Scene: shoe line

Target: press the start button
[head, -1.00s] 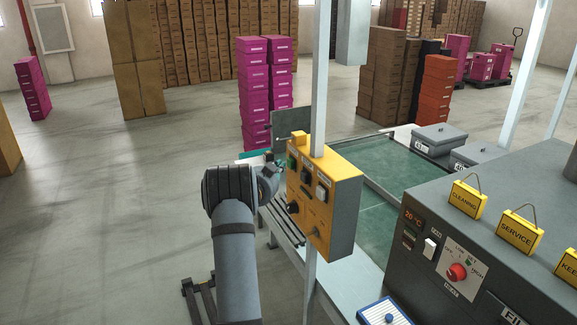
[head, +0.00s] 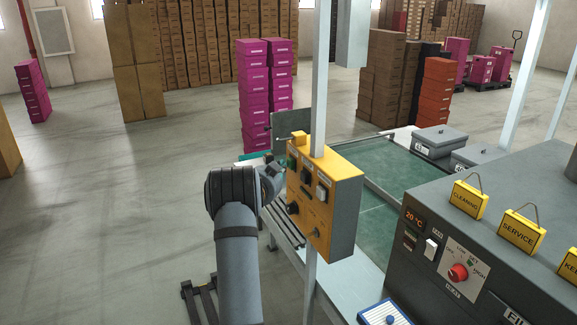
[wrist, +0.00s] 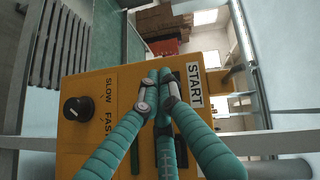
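The yellow control box (head: 345,206) hangs on a pale post in the head view. It has several buttons and a black knob (head: 292,208) on its face. In the wrist view the box face (wrist: 95,140) appears turned sideways, with a START label (wrist: 195,86) and a SLOW/FAST knob (wrist: 77,108). My gripper (wrist: 160,74) has teal fingers with their tips together, empty, in front of the face beside the START label. The start button itself is hidden behind the fingers there. I cannot tell whether the tips touch it. In the head view my gripper is largely hidden by my arm.
A grey machine (head: 480,262) with yellow signs stands at the right. A green conveyor belt (head: 385,195) runs behind the box. The post (head: 319,90) rises beside the box. Stacked pink boxes (head: 254,95) stand farther back.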

